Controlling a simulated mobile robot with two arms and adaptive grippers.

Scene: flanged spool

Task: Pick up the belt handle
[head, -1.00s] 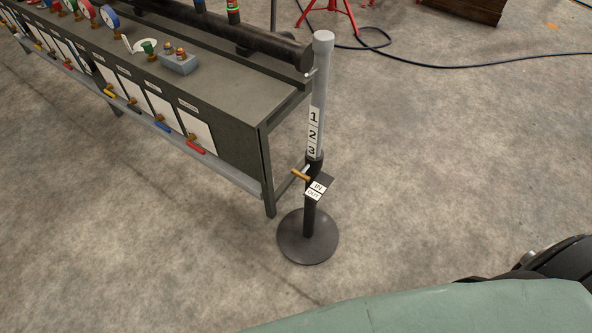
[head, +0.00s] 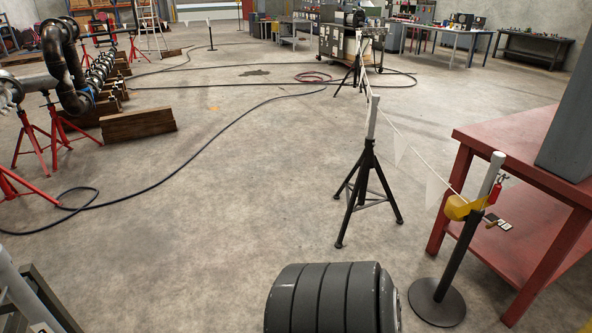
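A yellow belt housing (head: 463,207) sits on a dark post (head: 455,255) with a light grey top and a round base, at the right. A small red piece (head: 494,193), which looks like a handle, hangs beside the post top, just right of the housing. A thin pale belt or line (head: 408,142) with white pennants runs from the housing up to a second post (head: 373,117) on a black tripod. Neither of my grippers is in view, so whether they hold anything is hidden.
A red table (head: 515,135) with a grey cabinet (head: 570,125) stands close behind the belt post. A dark ribbed cylinder fills the bottom centre; I cannot tell whether it is mine. Red pipe stands (head: 30,140) and a cable are at left.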

